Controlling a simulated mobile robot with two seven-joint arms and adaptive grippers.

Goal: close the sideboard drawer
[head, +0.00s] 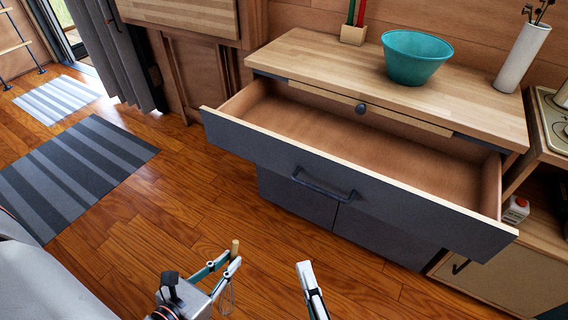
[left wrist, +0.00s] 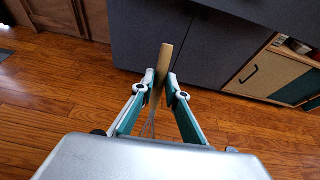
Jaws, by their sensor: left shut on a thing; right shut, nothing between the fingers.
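The sideboard drawer (head: 350,180) is pulled far out. Its dark grey front has a bar handle (head: 325,187), and the part of its wooden inside that I see is empty. The sideboard (head: 300,50) has a light wood top and dark doors, which also show in the left wrist view (left wrist: 140,35). My left gripper (head: 229,266) is low in front of the drawer, apart from it, shut on a whisk with a wooden handle (left wrist: 163,58). The whisk's wires (head: 227,297) hang below the fingers. My right gripper (head: 305,266) is shut and empty, below the drawer handle in the picture.
A teal bowl (head: 413,57), a white utensil holder (head: 522,58) and a small wooden holder (head: 353,35) stand on the sideboard top. A lower cabinet (head: 490,280) adjoins it at right. Striped rugs (head: 75,170) lie at left. The wooden floor before the drawer is clear.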

